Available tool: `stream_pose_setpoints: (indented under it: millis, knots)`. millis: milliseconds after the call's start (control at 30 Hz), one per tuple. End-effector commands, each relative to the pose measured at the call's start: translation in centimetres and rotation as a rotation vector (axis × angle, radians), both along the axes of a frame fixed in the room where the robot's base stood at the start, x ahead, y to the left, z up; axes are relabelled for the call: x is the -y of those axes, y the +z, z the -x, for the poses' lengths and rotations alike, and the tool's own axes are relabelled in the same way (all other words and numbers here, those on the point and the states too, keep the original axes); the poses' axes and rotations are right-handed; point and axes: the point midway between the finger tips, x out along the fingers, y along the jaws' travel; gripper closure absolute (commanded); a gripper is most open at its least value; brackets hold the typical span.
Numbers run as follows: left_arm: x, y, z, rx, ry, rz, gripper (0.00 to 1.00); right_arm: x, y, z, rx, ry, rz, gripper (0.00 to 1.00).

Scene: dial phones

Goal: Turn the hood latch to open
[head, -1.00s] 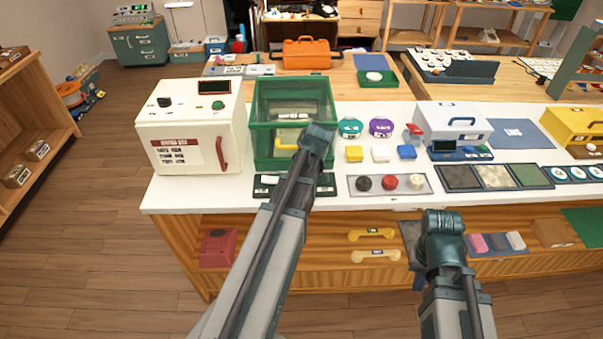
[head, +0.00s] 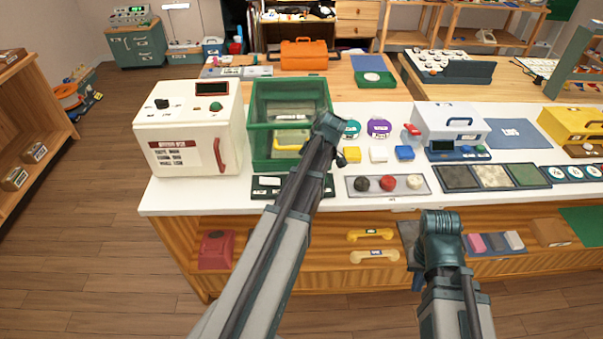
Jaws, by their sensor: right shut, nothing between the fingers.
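The hood is a green-framed clear box (head: 262,120) on the white counter. A yellow bar (head: 290,147) shows at its lower front; I cannot tell whether this is the latch. The end of my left arm is at the hood's right front corner and covers part of it. My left gripper (head: 341,158) shows only as a small dark part beyond the wrist, so its fingers cannot be made out. My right gripper (head: 418,282) is shut and empty, low in front of the counter drawers, mostly behind its own wrist.
A white oven-like box (head: 190,135) stands left of the hood. Right of it are round teal and purple pots (head: 379,129), small coloured blocks (head: 378,154) and a tray of knobs (head: 420,192). A white case (head: 450,125) stands further right.

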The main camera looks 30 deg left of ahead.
Motion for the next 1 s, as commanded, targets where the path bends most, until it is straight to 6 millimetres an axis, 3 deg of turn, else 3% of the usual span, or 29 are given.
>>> stream_pose_setpoints:
  millis: [567,600,767,1000]
  knots:
    - [0.07,-0.03,-0.03,0.0,0.03,0.002,1.0,0.0,-0.01,0.0,0.0,0.0,0.0,1.0]
    - [0.07,-0.03,-0.03,0.0,0.03,0.003,0.8,0.0,-0.01,0.0,0.0,0.0,0.0,1.0]
    - [0.05,-0.02,-0.03,0.0,0.03,0.002,0.51,0.0,-0.01,0.0,0.0,0.0,0.0,1.0]
    - [0.02,-0.01,-0.03,0.0,0.03,0.001,0.51,0.0,0.0,0.0,0.0,0.0,0.0,1.0]
